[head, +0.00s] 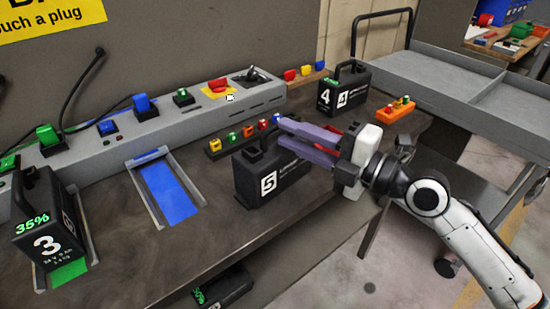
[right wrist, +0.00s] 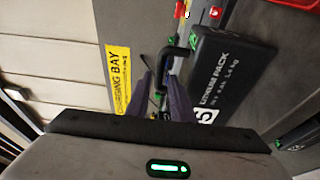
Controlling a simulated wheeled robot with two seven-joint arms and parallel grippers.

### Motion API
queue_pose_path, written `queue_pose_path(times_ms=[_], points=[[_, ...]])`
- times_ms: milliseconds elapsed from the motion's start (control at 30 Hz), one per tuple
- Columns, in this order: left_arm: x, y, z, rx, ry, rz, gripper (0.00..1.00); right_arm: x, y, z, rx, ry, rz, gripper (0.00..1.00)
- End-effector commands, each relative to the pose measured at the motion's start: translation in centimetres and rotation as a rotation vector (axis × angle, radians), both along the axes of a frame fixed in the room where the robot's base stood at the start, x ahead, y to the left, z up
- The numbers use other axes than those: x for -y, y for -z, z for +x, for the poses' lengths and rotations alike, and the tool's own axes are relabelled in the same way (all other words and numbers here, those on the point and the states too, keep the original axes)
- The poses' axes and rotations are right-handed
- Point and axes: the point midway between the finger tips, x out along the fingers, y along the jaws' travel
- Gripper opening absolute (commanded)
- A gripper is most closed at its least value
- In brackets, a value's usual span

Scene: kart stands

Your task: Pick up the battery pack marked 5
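The battery pack marked 5 (head: 254,183) is a black box standing upright on the bench in the middle of the head view. In the right wrist view the pack (right wrist: 232,75) lies right of centre, its white label reading "LITHIUM PACK" and its dark handle near the fingertips. My right gripper (head: 279,135) reaches in from the right with purple fingers spread apart, just above the pack. Its fingers (right wrist: 161,88) show a gap in the right wrist view; I see nothing clamped between them. The fingers hide part of the pack's top in the head view. My left gripper is not in view.
Pack 3 (head: 44,232) stands at the left and pack 4 (head: 347,90) behind to the right. An empty blue slot (head: 167,187) lies left of pack 5. A grey charger strip (head: 160,115) runs along the back. A grey cart (head: 450,80) stands at the right.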

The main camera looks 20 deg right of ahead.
Motion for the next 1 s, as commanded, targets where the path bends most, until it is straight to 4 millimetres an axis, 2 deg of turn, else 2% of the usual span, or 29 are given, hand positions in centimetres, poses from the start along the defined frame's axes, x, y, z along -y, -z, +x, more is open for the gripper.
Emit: queue_pose_path(times_ms=[133,300,600,733,1000], points=[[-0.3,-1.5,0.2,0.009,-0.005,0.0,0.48,-1.2,-0.6,1.7,0.0,0.0,0.007,0.21],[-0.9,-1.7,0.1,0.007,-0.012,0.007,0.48,-2.3,-0.3,3.3,-0.002,0.001,0.004,0.21],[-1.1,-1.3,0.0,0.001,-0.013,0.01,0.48,-2.6,0.0,3.6,-0.001,0.0,0.0,0.21],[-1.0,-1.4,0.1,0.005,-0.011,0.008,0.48,-2.6,0.0,3.6,-0.001,0.0,0.0,0.0],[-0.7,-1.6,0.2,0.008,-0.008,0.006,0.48,-2.6,0.0,3.6,-0.003,0.0,0.002,0.0]])
